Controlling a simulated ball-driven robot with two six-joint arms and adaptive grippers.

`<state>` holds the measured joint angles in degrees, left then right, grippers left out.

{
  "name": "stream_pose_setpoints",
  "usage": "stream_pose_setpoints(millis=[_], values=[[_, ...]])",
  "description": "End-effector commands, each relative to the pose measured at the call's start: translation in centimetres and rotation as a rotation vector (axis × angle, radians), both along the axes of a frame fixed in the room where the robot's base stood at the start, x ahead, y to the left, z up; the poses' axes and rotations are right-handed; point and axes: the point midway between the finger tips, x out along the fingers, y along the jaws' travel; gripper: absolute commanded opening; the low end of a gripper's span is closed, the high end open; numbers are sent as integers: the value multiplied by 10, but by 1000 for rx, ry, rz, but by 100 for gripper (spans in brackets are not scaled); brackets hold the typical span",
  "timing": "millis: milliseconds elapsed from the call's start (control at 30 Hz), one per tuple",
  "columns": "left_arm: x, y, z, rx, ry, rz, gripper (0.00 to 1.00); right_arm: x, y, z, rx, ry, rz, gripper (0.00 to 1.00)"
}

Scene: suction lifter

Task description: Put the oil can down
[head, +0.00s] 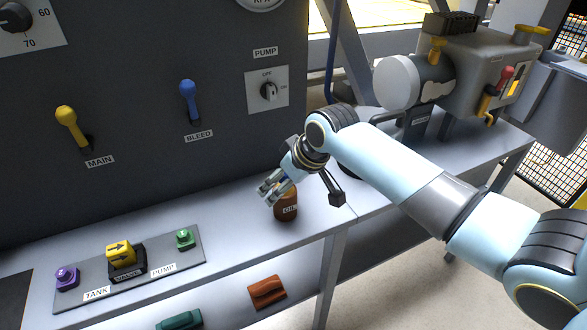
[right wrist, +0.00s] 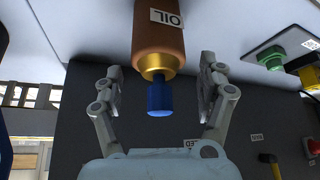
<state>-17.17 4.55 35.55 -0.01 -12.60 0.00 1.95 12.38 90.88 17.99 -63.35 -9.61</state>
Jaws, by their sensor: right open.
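The oil can (head: 287,206) is a brown cylinder with an OIL label, standing on the light grey bench (head: 225,205) near its front edge. In the right wrist view the oil can (right wrist: 160,45) shows a brass collar and a blue cap. My right gripper (head: 268,188) is at the can's upper part. Its fingers (right wrist: 160,95) are open, one on each side of the collar and cap, with a gap on both sides. In the head view the gripper hides the can's top. My left gripper is not in view.
A control strip (head: 212,240) with a purple button, yellow valve selector and green button lies left of the can. The dark panel (head: 140,120) with levers rises behind. A grey pump unit (head: 465,75) stands at right. Bare bench lies between strip and can.

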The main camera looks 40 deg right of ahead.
Motion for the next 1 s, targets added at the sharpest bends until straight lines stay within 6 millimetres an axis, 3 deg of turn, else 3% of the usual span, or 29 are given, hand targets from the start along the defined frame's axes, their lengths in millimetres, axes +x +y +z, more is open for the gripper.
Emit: stream_pose_setpoints(millis=[200,400,1000], values=[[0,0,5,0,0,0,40,-24,-5,44,-3,-2,2,74],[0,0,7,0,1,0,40,-37,-7,66,-1,0,0,74],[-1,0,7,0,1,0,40,-40,-7,71,0,0,0,74]])
